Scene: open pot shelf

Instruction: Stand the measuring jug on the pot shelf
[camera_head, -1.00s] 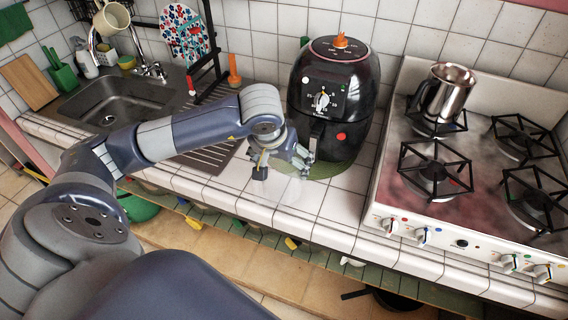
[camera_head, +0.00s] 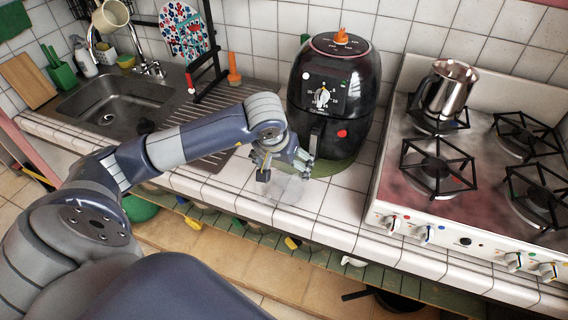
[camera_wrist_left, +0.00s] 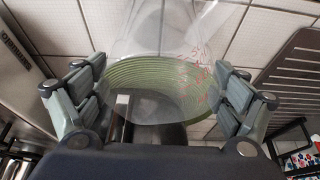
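The measuring jug (camera_head: 287,188) is clear and faint, standing on the white tiled counter in front of the black air fryer. In the left wrist view the jug (camera_wrist_left: 170,40) shows red markings on its wall. My left gripper (camera_head: 286,167) is at the jug; its fingers (camera_wrist_left: 160,95) are spread wide on either side of it. Small gaps or contact at the wall are hard to tell through the clear material. The pot shelf (camera_head: 322,260) is a green slatted board below the counter's front edge, mostly hidden by the counter. My right gripper is out of view.
The air fryer (camera_head: 334,95) stands close behind the jug on a green round mat (camera_head: 335,168). A stove (camera_head: 470,205) with a steel mug (camera_head: 448,92) is at the right. The sink (camera_head: 118,100) and a black rack (camera_head: 207,75) are left. A dark pan (camera_head: 392,300) sits low.

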